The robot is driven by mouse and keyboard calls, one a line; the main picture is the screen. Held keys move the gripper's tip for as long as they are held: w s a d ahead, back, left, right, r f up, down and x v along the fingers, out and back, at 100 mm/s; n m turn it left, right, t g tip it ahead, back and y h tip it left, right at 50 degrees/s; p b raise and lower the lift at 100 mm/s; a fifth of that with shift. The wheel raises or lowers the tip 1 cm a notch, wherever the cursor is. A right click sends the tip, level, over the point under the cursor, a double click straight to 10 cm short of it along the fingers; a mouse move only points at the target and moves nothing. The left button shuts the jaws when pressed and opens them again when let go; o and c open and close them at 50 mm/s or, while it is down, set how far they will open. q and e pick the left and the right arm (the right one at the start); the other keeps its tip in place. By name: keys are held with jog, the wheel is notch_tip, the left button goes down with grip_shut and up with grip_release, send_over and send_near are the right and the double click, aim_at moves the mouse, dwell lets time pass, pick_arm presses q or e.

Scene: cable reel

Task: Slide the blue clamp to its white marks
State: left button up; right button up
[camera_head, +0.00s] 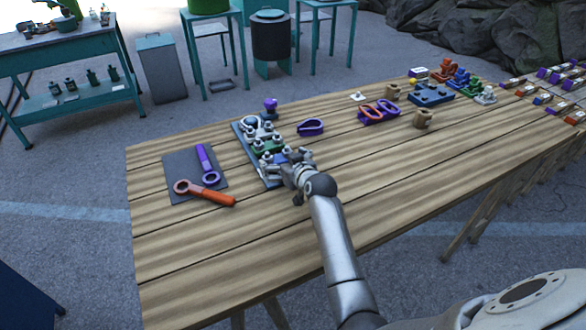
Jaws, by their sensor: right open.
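A dark fixture board (241,139) lies on the wooden table with several clamp-like blocks and pale bolt heads on it. A green block (264,150) sits near its middle. A blue part, which looks like the blue clamp (280,158), sits near the board's front end, partly hidden by my right gripper. My right gripper (288,173) is open, low at this front end, right by the blue part. I cannot tell whether they touch. The white marks are too small to make out. My left gripper is not in view.
A dark mat (178,161) left of the board holds an orange wrench (207,193) and a purple wrench (207,163). A purple ring-shaped part (311,127) lies right of the board. More coloured parts stand farther right. The table's front left is clear.

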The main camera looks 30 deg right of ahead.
jog(key=v, duration=0.8)
jog(key=shift+s, duration=0.1)
dwell(0.3)
